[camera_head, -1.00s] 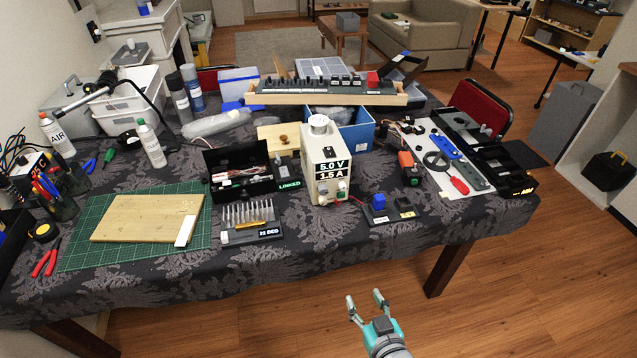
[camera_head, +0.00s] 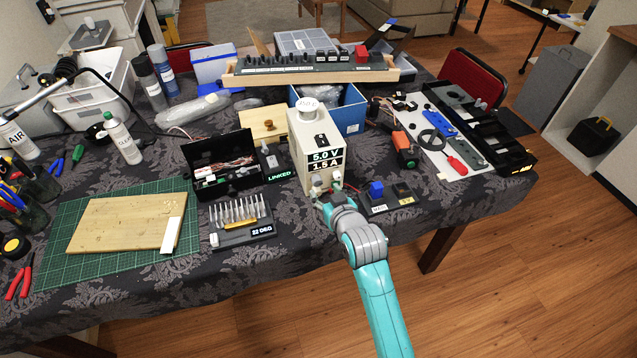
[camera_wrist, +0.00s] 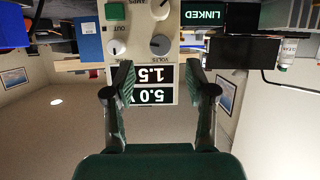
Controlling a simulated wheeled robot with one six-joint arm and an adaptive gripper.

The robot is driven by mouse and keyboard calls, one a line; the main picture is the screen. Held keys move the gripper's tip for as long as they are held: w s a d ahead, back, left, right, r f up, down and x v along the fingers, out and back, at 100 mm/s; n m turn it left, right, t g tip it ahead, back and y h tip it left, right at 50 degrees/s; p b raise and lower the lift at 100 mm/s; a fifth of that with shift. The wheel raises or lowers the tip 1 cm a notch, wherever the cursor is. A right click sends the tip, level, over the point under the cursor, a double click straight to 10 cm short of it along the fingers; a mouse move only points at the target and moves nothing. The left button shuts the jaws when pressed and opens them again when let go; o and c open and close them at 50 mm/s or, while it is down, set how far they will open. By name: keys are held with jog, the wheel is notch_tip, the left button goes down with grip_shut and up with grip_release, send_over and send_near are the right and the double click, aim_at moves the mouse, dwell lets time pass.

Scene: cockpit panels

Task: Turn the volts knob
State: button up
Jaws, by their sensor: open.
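The white power supply (camera_head: 308,143) stands near the table's front edge, its display reading 5.0 V and 1.5 A. In the wrist view, which is upside down, its front panel (camera_wrist: 137,28) fills the top middle. The grey volts knob (camera_wrist: 160,44) sits beside the VOLTS label. My gripper (camera_wrist: 162,78) is open and empty, one finger on each side of the display, with the volts knob beyond the fingertips in the picture. In the head view my gripper (camera_head: 333,198) is at the lower front of the supply, covering part of the panel; contact cannot be told.
A black LINKED box (camera_head: 273,162) stands left of the supply, and a small board with a blue block (camera_head: 376,189) lies right. The floor in front is clear.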

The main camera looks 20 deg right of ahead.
aim_at(318, 183)
jog(key=x, duration=0.6)
jog(key=shift+w, duration=0.25)
grip_shut()
